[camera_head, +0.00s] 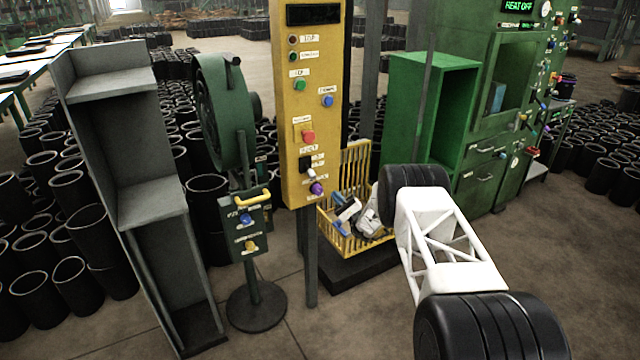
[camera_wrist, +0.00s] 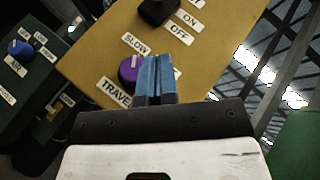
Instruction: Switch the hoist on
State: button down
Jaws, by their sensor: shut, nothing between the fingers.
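The yellow control panel (camera_head: 290,115) stands upright in the middle of the head view. Low on it is a black switch (camera_head: 306,162), also seen at the top of the wrist view (camera_wrist: 158,10) beside ON and OFF labels (camera_wrist: 182,30). I cannot read a hoist label or tell the switch's position. Below it is a purple knob (camera_head: 317,189) (camera_wrist: 128,68), with SLOW above and a partly hidden TRAVEL label below. My gripper (camera_wrist: 155,62) is shut and empty. Its blue fingertips are over the yellow panel, just right of the purple knob; I cannot tell whether they touch.
A green pedestal box (camera_head: 250,235) with blue and yellow controls and a yellow handle stands left of the panel. A yellow wire basket (camera_head: 357,160) is behind on the right. A grey shelf (camera_head: 130,180) is at left, a green cabinet (camera_head: 430,110) at right.

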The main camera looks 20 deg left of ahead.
aim_at(309, 171)
jog(key=s+a+r, duration=0.2)
jog(key=a+r, duration=0.3)
jog(key=r, duration=0.2)
jog(key=shift+s+a, duration=0.4)
dwell(0.7)
jog(key=shift+r+m, duration=0.1)
jog(key=shift+m, duration=0.2)
dwell(0.3)
